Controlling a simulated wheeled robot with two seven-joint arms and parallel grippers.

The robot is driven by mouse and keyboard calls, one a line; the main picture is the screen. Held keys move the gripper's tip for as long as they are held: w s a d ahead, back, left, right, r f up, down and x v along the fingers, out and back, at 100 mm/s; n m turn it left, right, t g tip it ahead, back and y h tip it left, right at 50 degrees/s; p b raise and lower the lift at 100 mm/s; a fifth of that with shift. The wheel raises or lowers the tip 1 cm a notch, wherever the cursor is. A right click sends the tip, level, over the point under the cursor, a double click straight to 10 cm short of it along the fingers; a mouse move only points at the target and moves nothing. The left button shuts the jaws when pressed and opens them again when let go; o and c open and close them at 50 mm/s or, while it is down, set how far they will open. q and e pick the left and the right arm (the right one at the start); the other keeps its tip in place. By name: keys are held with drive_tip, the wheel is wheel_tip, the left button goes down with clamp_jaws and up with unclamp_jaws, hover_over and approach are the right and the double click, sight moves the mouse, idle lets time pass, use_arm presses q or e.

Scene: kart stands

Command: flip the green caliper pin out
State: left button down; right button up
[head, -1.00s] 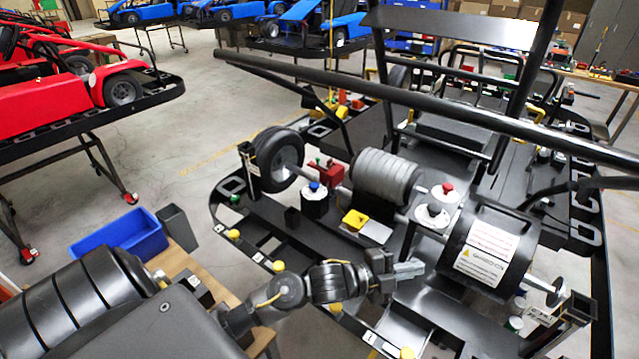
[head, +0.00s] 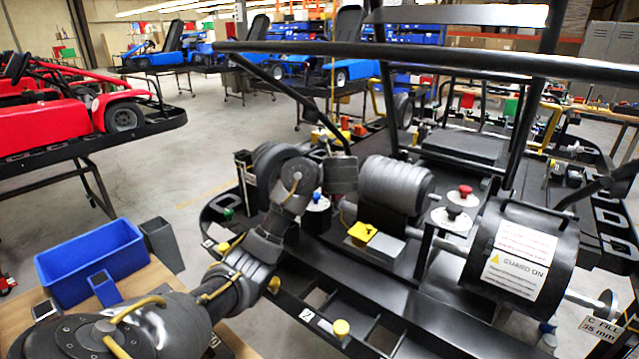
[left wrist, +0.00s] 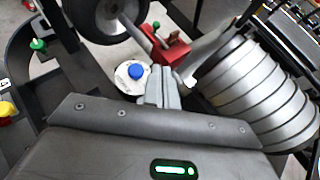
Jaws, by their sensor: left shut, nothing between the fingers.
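The red caliper block (left wrist: 172,50) is beside the black wheel (left wrist: 105,15) in the left wrist view. A small green pin (left wrist: 156,26) stands up at its upper left edge. My left gripper (left wrist: 163,72) is shut and empty, with its fingertips just short of the red block and apart from the pin. In the head view, my left arm and hand cover the caliper and its pin. My right gripper is in neither view.
A white-rimmed pot with a blue knob (left wrist: 135,72) stands left of my fingers. A ribbed grey cylinder (left wrist: 255,95) is close on the right. A green knob (left wrist: 38,45) is on the frame. A black bar (head: 420,58) crosses above the kart.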

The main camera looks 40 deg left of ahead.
use_arm(q)
drive_tip(key=shift+s+a+r, duration=0.2)
drive_tip(key=shift+a+r, duration=0.15)
drive_tip(key=shift+a, duration=0.1)
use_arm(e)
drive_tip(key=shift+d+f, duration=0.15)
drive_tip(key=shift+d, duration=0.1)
use_arm(q)
drive_tip(key=shift+w+f, duration=0.1)
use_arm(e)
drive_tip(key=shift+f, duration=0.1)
